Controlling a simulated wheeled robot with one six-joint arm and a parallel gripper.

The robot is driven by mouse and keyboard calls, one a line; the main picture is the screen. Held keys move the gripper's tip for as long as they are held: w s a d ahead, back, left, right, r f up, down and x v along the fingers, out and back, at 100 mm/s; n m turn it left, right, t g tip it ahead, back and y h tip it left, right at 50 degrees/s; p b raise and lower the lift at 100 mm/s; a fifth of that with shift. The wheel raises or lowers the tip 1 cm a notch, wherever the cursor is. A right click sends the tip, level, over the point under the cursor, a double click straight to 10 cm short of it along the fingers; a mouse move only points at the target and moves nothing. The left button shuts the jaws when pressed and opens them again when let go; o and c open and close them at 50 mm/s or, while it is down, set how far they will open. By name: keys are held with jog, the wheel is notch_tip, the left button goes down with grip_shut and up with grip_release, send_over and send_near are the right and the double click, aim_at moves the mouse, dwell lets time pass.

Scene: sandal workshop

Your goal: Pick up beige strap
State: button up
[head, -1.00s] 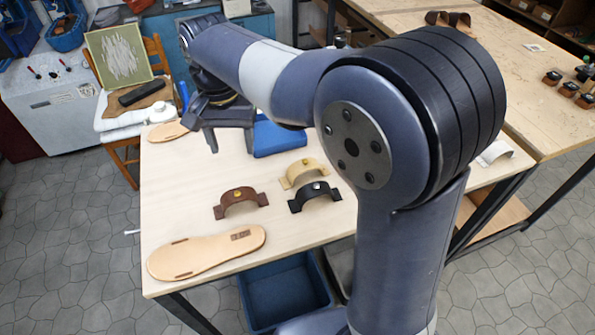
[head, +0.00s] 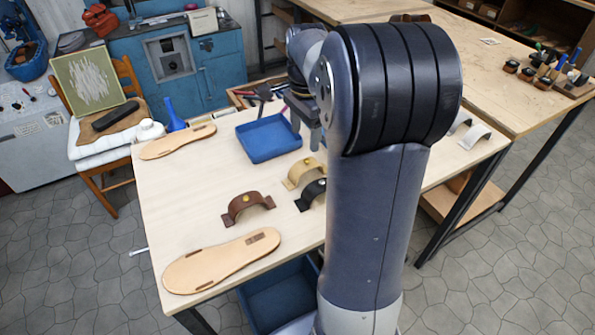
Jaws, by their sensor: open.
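The beige strap (head: 302,172) is an arched piece with a round stud on top. It stands on the wooden table, behind the black strap (head: 311,194) and to the right of the brown strap (head: 246,207). My gripper (head: 306,128) is open and empty, its fingers pointing down. It is above the table, beyond the beige strap in the picture and apart from it. My upper arm hides part of the gripper's right side and the right end of the black strap.
A blue tray (head: 268,138) lies left of my gripper. Two tan soles (head: 222,262) (head: 178,141) lie on the table's left side. A white strap (head: 474,136) stands at the right. A blue bin (head: 279,296) is below the front edge.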

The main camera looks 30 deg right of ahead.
send_over(307, 159)
jog(key=f, duration=0.4)
jog(key=shift+s+a+f, duration=0.1)
jog(key=shift+a+f, duration=0.1)
jog(key=shift+a, duration=0.2)
jog(key=shift+d+f+p, duration=0.2)
jog(key=shift+f+p, duration=0.1)
jog(key=shift+f, duration=1.05)
jog(key=shift+d+f+p, duration=0.15)
jog(key=shift+f+p, duration=0.15)
jog(key=shift+f, duration=1)
jog(key=c, duration=1.1)
